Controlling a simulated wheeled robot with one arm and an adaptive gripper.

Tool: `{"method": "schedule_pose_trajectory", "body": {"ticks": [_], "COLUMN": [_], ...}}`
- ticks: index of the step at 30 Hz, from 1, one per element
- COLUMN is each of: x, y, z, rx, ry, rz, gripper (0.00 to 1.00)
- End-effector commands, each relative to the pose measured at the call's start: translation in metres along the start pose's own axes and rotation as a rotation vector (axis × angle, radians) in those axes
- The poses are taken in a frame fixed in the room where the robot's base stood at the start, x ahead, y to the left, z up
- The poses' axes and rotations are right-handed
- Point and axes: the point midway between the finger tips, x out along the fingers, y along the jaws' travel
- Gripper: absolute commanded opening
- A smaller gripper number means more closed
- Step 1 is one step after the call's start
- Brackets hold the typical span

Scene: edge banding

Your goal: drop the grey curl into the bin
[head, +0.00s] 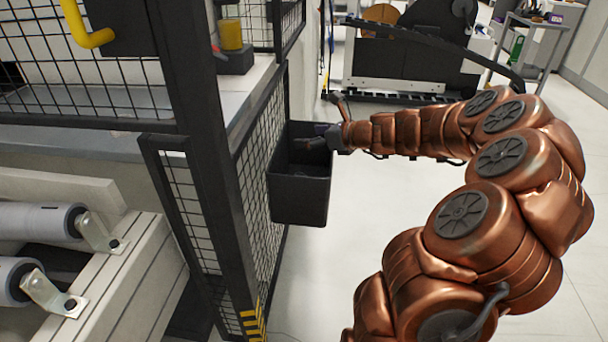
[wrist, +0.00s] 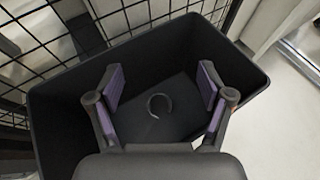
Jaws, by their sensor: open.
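The bin (head: 299,199) is a black open-topped box beside the mesh fence in the head view. It also fills much of the wrist view (wrist: 245,72). The grey curl (wrist: 159,104) is a small C-shaped strip seen between my fingers in the wrist view, against the dark inside of the bin. It touches neither finger. Whether it rests on the bin floor or is in the air, I cannot tell. My gripper (wrist: 160,88) is open, its purple-padded fingers spread over the bin's mouth. In the head view my gripper (head: 318,140) is at the bin's top, and the curl cannot be made out.
A black mesh fence (head: 262,150) with a thick post stands directly behind and left of the bin. A roller conveyor (head: 40,222) is at the lower left. A dark machine (head: 410,55) stands at the back. The pale floor right of the bin is clear.

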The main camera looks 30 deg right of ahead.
Motion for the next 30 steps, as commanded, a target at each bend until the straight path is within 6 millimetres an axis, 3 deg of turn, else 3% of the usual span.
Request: {"method": "schedule_pose_trajectory", "body": {"ticks": [8,30], "x": [-0.010,-0.108], "y": [-0.001,-0.001], "z": [0.000,0.000], "rx": [-0.001,0.000], "ry": [0.000,-0.001], "rz": [-0.002,-0.002], "gripper": [0.80,0.80]}}
